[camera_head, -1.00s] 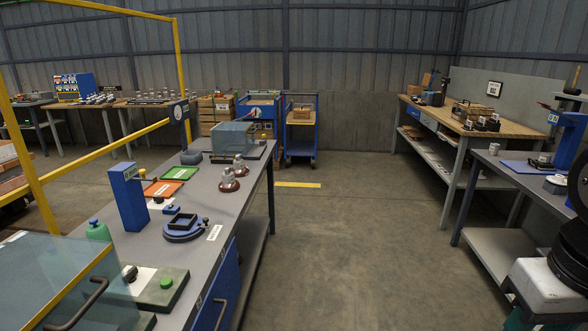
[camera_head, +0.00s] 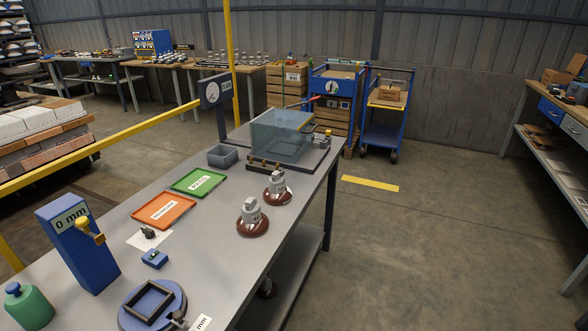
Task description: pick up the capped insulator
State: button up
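Two capped insulators stand upright on the grey workbench (camera_head: 215,228), near its right edge. The nearer insulator (camera_head: 252,219) has a brown disc base and a light grey metal cap with small dark marks. The farther insulator (camera_head: 277,188) looks alike and stands just behind it to the right. The two are close together. My gripper is not in view.
Beyond the insulators is a clear box (camera_head: 280,135) on a dark base. To their left lie a green tray (camera_head: 198,180) and an orange tray (camera_head: 163,211). A blue post gauge (camera_head: 77,245) and round blue fixture (camera_head: 152,303) are nearer. Floor right of the bench is clear.

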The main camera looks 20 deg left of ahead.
aim_at(277, 194)
jog(key=i, duration=2.3)
jog(key=u, duration=1.8)
